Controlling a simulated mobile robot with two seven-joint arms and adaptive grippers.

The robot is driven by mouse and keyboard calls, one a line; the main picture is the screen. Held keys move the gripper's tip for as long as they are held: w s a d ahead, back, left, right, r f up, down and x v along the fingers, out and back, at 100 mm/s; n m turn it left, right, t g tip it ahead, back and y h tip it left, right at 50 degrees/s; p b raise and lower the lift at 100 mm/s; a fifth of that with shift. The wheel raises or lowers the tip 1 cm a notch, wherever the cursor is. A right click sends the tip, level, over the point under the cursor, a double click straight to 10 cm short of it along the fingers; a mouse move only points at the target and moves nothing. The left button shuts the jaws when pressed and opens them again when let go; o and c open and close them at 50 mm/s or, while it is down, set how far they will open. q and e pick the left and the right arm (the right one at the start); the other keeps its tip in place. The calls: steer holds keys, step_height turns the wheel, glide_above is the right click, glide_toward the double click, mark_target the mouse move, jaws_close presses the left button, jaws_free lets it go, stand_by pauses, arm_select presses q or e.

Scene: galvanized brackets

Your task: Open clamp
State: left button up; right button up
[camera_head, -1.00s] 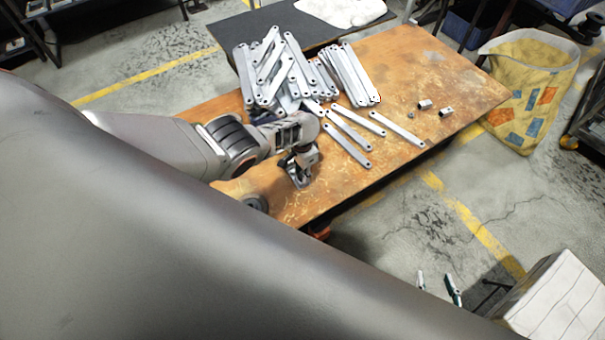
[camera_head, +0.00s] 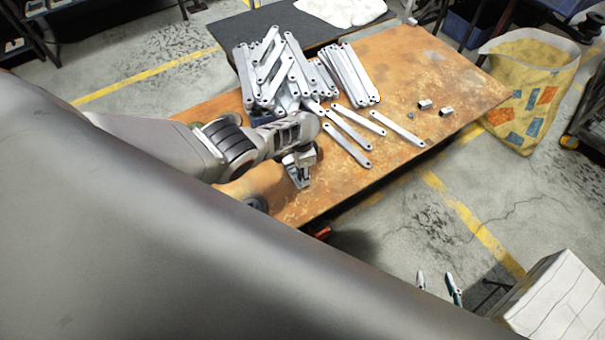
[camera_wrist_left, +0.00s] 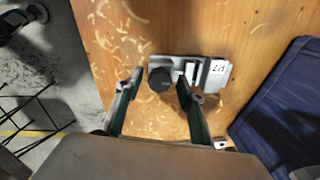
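A grey toggle-like clamp (camera_wrist_left: 190,70) with a round black knob (camera_wrist_left: 159,79) and a white label lies on the wooden table near its edge in the left wrist view. My left gripper (camera_wrist_left: 161,80) is open, its two fingers apart on either side of the knob; contact cannot be told. In the head view my left arm reaches over the table's near part and hides much of that area; the left fingers are hard to make out there. My right gripper (camera_head: 437,284) is open and empty at the lower right, over the floor, away from the table.
A pile of galvanized brackets (camera_head: 275,75) sits on the worn table (camera_head: 430,65), with several loose brackets beside it and two small metal pieces to the right. A dark blue container (camera_wrist_left: 285,110) stands near the clamp. A yellow bag (camera_head: 530,85) stands beyond the table.

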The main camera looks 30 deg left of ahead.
arm_select(q)
steer(key=m, duration=0.7)
steer(key=shift+m+b, duration=0.3)
steer(key=shift+m, duration=0.1)
steer(key=m, duration=0.3)
steer(key=shift+m, duration=0.4)
steer(key=m, duration=0.3)
steer(key=shift+b, duration=0.35)
steer(key=c, duration=1)
